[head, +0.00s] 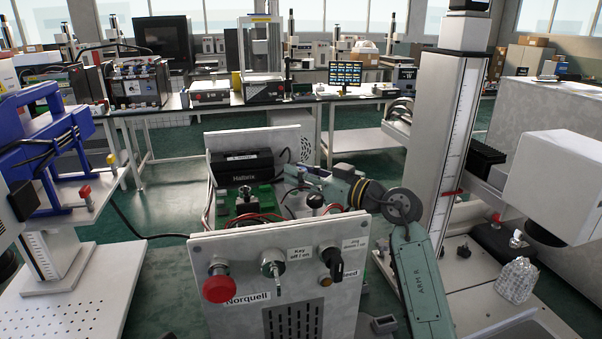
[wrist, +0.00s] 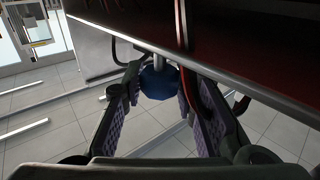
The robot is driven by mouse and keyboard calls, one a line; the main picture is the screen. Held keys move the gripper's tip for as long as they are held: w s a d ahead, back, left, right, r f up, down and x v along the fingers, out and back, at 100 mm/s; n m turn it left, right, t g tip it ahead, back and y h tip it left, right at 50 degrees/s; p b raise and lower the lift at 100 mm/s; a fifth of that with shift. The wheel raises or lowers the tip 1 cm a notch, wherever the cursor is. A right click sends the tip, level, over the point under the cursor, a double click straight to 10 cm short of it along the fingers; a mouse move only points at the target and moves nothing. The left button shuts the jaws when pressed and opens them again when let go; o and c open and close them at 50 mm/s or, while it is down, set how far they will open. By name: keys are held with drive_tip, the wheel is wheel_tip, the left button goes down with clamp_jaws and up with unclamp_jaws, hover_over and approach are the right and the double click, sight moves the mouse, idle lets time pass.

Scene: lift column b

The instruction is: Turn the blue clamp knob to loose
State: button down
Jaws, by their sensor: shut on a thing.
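In the wrist view, the blue clamp knob (wrist: 157,84) is a round blue ball on a short pale metal stem. It sits just below the edge of a dark overhanging part. My gripper (wrist: 160,92) has its two purple-padded fingers on either side of the knob and is shut on it. The pads hide part of the knob's sides. I cannot tell the knob's turn position. In the head view I cannot make out the blue knob or my fingertips.
A dark reddish overhang with a pale metal edge (wrist: 225,70) lies close above the fingers. In the head view, a grey panel (head: 330,290) with a red button (head: 219,284) stands in front. A white column (head: 450,140) stands at the right. Tiled floor shows below.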

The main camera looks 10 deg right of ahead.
drive_tip(key=c, duration=1.2)
unclamp_jaws()
drive_tip(key=shift+c, duration=0.2)
drive_tip(key=v, duration=0.7)
drive_tip(key=shift+s, duration=0.25)
drive_tip(key=shift+d, duration=0.15)
